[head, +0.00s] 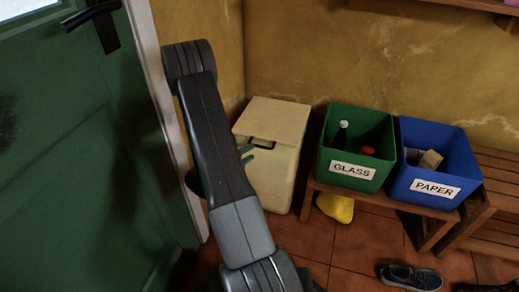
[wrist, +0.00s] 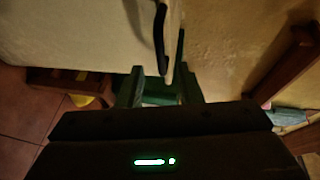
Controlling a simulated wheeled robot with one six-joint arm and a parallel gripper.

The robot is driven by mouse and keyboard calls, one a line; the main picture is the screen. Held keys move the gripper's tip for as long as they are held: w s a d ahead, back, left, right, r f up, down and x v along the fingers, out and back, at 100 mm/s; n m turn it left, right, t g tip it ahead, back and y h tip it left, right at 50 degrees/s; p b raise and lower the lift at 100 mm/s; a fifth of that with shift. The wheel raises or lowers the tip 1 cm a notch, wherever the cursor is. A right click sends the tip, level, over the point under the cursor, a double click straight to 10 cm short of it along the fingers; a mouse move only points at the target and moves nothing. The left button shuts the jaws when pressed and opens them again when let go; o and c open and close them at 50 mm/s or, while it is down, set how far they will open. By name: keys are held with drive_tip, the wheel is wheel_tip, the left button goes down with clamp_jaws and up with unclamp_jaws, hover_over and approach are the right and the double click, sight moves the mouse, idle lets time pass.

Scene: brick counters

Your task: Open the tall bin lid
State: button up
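The tall bin (head: 274,185) is cream and stands against the yellow wall, with its flat lid (head: 273,115) down. A dark handle (head: 262,142) shows at the lid's front edge. My gripper (head: 248,152) is at the bin's front left near the handle, partly hidden behind my arm. In the wrist view, the cream bin (wrist: 75,35) fills the upper left and the black curved handle (wrist: 161,40) runs down towards the gap between the green fingers of my gripper (wrist: 160,75). The fingers are apart. Whether they touch the handle cannot be told.
A green GLASS box (head: 350,170) and a blue PAPER box (head: 435,188) stand on a wooden bench right of the bin. A yellow object (head: 335,207) lies underneath. A green door (head: 90,150) is at left. Shoes (head: 410,277) lie on the tiled floor.

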sight(259, 147)
drive_tip(key=b+x, duration=0.1)
drive_tip(key=x, duration=0.5)
drive_tip(key=shift+w+d, duration=0.25)
drive_tip(key=shift+c, duration=0.2)
clamp_jaws()
